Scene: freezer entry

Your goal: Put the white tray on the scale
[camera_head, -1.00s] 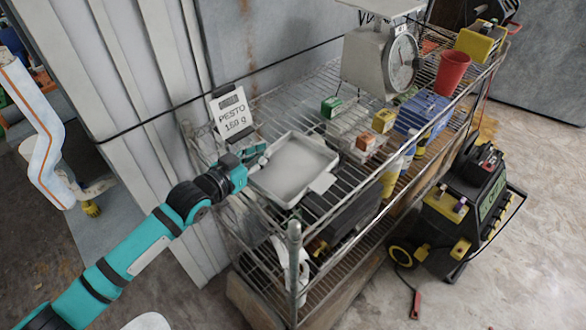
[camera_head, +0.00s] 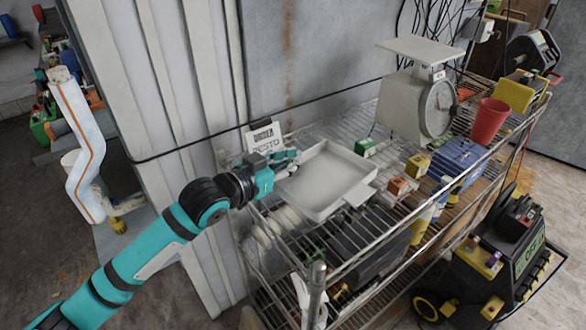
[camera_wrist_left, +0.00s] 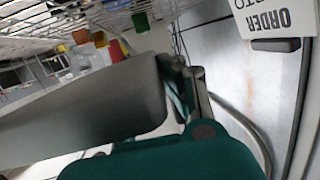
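The white tray (camera_head: 327,181) is shallow, pale and empty, with a small tab at its right corner. It is held over the left part of the wire rack and looks close to level. My left gripper (camera_head: 283,163) is shut on the tray's left rim. In the left wrist view the tray's wall (camera_wrist_left: 85,105) fills the left side and meets the gripper fingers (camera_wrist_left: 185,88). The scale (camera_head: 405,103) stands farther back to the right on the rack, with a round dial and a bare flat platform (camera_head: 420,50) on top. My right gripper is out of view.
An order card (camera_head: 263,138) stands behind the gripper, partly covered. A green box (camera_head: 365,147), an orange-brown box (camera_head: 397,186), a yellow box (camera_head: 418,165), a red cup (camera_head: 489,122) and a blue case (camera_head: 461,158) sit on the rack. A metal post (camera_head: 317,290) rises at the front corner.

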